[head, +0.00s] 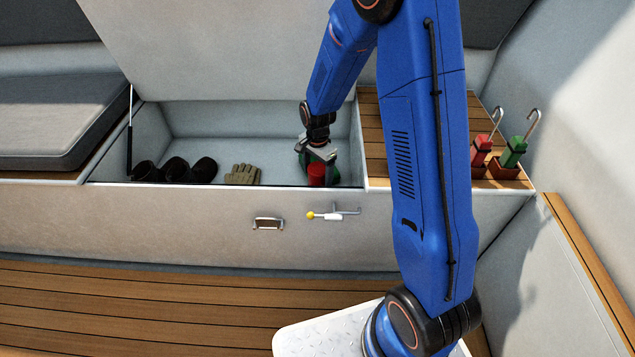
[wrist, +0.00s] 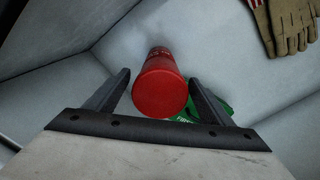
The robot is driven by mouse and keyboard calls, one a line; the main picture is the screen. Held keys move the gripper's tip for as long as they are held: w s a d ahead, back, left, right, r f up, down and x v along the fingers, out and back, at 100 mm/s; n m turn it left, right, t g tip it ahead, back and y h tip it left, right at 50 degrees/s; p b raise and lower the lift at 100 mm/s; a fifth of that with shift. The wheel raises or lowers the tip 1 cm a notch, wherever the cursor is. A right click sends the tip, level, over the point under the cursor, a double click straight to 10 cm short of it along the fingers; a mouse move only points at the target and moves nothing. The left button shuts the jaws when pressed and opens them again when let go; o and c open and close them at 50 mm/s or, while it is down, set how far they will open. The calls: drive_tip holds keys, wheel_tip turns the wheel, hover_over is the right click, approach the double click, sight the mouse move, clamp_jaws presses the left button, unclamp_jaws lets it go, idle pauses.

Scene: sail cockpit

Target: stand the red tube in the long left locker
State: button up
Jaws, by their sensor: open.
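The red tube (head: 317,174) stands in the open long locker (head: 230,123), near its right end. In the wrist view the tube (wrist: 160,88) shows its round red end between the two fingers of my gripper (wrist: 158,85). The fingers are apart, with a gap visible on each side of the tube. In the head view my gripper (head: 318,156) is inside the locker, just above the tube. Something green (wrist: 218,108) lies behind the tube, partly hidden by it and by a finger.
Dark boots (head: 175,170) and a pair of work gloves (head: 242,174) lie left of the tube in the locker. The raised lid (head: 235,50) stands behind. A latch with a yellow knob (head: 311,215) is on the front wall. Red (head: 481,150) and green (head: 514,151) handled items stand at right.

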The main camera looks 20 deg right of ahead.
wheel_tip(320, 180, up, 5)
drive_tip(key=shift+s+r, duration=0.1)
drive_tip(key=shift+r, duration=0.55)
drive_tip(key=s+d+r+n+t, duration=0.1)
drive_tip(key=s+d+r+n, duration=0.15)
drive_tip(key=s+r, duration=0.55)
drive_tip(key=s+d+r+n+t, duration=0.15)
drive_tip(key=s+r+n, duration=0.35)
drive_tip(key=r, duration=0.5)
drive_tip(key=s+d+r+n+t, duration=0.1)
drive_tip(key=s+r+n, duration=0.1)
drive_tip(key=s, duration=0.8)
drive_tip(key=s+d+r+n+t, duration=0.1)
drive_tip(key=s+d+r+n, duration=0.1)
drive_tip(key=s, duration=0.8)
wheel_tip(320, 180, up, 3)
drive_tip(key=shift+s+f+n, duration=0.1)
drive_tip(key=shift+s+n, duration=0.1)
drive_tip(key=shift+n, duration=0.35)
